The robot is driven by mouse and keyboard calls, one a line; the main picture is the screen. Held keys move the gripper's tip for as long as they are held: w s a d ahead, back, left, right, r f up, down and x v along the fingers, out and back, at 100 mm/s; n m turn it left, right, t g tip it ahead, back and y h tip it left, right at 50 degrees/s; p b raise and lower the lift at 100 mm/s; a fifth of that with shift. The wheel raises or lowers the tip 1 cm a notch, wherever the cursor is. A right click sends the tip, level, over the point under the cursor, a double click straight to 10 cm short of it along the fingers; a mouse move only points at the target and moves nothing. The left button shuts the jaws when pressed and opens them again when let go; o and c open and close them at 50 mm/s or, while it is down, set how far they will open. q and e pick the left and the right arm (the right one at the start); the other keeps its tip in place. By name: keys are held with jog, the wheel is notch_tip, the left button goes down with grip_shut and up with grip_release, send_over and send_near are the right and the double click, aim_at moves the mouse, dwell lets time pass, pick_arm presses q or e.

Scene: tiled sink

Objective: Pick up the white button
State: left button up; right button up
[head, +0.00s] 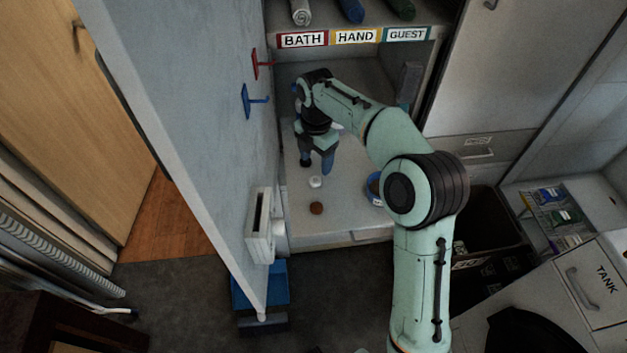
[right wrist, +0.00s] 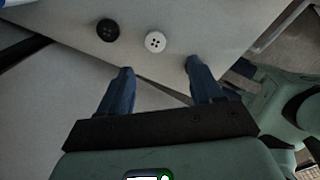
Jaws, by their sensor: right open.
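The white button (head: 315,181) lies flat on the pale surface, just in front of my right gripper (head: 316,166) in the head view. In the right wrist view the white button (right wrist: 155,41) shows its holes and lies beyond the gap between the two blue fingers. My right gripper (right wrist: 160,68) is open, with nothing between its fingers, and apart from the button. A black button (right wrist: 107,29) lies to the left of the white one in the wrist view. My left gripper is not in view.
A brown button (head: 317,208) lies nearer the surface's front edge. A blue-rimmed round item (head: 375,188) is to the right, partly behind my arm. A wall with a red hook (head: 262,65) and a blue hook (head: 252,100) stands close on the left. A labelled shelf (head: 357,37) is above.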

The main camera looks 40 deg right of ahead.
aim_at(315, 180)
jog(key=f, duration=0.8)
jog(key=shift+w+d+f+b, duration=0.1)
jog(key=shift+w+f+b, duration=0.1)
jog(key=shift+w+b, duration=0.2)
jog(key=c, duration=1.1)
